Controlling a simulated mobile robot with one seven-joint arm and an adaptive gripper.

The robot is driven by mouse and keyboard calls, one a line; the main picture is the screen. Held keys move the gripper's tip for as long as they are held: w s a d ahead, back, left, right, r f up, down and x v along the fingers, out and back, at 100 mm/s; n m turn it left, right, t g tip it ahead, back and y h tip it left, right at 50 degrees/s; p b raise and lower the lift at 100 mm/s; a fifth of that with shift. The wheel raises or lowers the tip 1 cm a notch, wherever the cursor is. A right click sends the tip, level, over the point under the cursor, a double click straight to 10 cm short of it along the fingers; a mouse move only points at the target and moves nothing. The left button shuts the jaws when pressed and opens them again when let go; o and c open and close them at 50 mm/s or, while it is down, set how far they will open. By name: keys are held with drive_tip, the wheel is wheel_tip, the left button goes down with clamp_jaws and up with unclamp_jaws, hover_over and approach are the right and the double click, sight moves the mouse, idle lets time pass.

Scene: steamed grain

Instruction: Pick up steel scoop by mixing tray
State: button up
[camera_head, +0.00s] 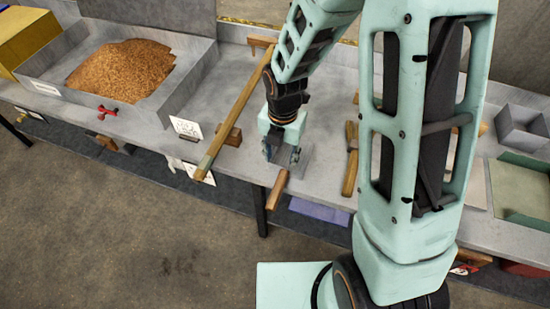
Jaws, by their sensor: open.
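A scoop with a wooden handle (277,190) lies near the front edge of the grey worktop, its handle toward the edge. A grey metal part at its far end is mostly hidden by my gripper. My gripper (282,160) is open, pointing down over the far end of the handle. I cannot tell whether its fingers touch the scoop. The grey mixing tray (187,98), holding a heap of brown grain (122,72), stands to the left.
A long wooden pole (238,105) lies between tray and gripper, on wooden rests. Another wooden-handled tool (351,160) lies right of my gripper, partly hidden by my arm. A grey bin (522,128) and a green-edged tray (520,190) stand at the far right.

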hover_over(281, 179)
drive_tip(key=shift+n, duration=0.3)
drive_tip(key=f, duration=0.5)
drive_tip(key=shift+s+a+f, duration=0.1)
drive_tip(key=shift+s+f, duration=0.05)
drive_tip(key=shift+s, duration=0.1)
drive_tip(key=shift+w+f, duration=0.15)
drive_tip(key=shift+f, duration=1.3)
drive_tip(key=shift+w+f, duration=0.15)
drive_tip(key=shift+f, duration=1.3)
clamp_jaws()
